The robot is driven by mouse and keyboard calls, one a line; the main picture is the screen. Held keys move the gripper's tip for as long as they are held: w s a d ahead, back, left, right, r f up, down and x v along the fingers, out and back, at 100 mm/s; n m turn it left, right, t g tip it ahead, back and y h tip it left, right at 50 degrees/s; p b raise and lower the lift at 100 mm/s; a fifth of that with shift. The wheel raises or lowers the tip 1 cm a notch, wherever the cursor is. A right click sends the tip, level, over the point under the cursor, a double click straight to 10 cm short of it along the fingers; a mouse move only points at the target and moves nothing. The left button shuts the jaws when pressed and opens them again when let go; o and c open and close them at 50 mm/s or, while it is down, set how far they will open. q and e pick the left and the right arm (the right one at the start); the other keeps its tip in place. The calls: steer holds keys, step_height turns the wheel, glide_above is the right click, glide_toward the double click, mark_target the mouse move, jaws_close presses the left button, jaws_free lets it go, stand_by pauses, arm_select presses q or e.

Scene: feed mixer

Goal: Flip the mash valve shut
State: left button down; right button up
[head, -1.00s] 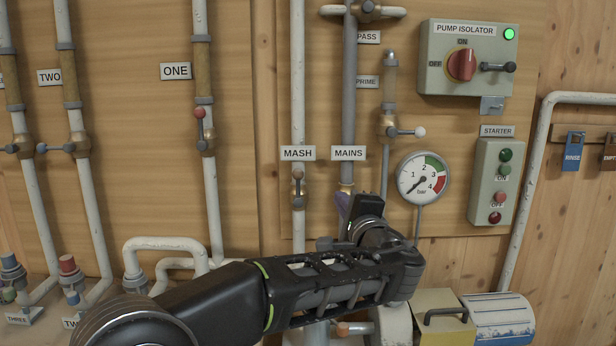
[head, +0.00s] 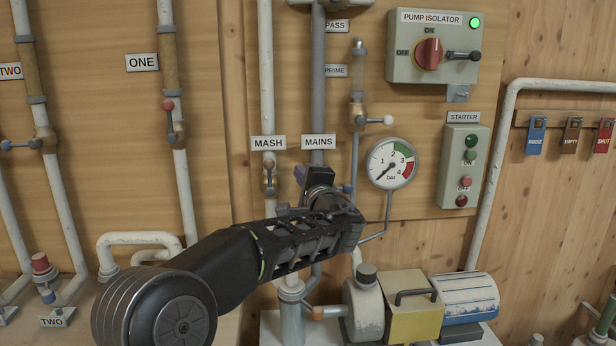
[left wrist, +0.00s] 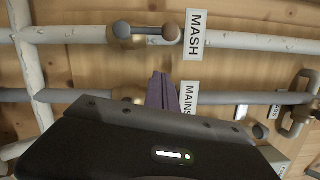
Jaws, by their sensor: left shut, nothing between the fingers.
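The mash valve (head: 269,178) sits on the white vertical pipe below the MASH label (head: 268,142). Its short lever lies along the pipe, with the brownish knob (head: 269,163) at the label end. In the left wrist view the mash valve (left wrist: 122,30) shows near the top, its lever pointing right to the knob (left wrist: 171,32) beside the label. My left gripper (head: 300,175) is to the right of the valve, in front of the MAINS pipe. Its purple fingers (left wrist: 161,82) are shut and empty, apart from the lever. My right gripper is out of view.
The MAINS pipe (head: 318,80) runs close beside the mash pipe. The pump (head: 364,305) stands below. Bare board lies left of the mash pipe.

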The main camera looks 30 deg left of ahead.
mark_target(270, 179)
arm_select(q)
steer(key=shift+s+a+r+p, duration=0.15)
steer(key=shift+s+a, duration=0.15)
steer(key=shift+a, duration=0.35)
steer(key=shift+s+a+r+p, duration=0.1)
steer(key=shift+s+a+p, duration=0.15)
steer(key=shift+a, duration=0.35)
steer(key=shift+s+a+r+p, duration=0.1)
steer(key=shift+s+a, duration=0.2)
steer(key=shift+a, duration=0.35)
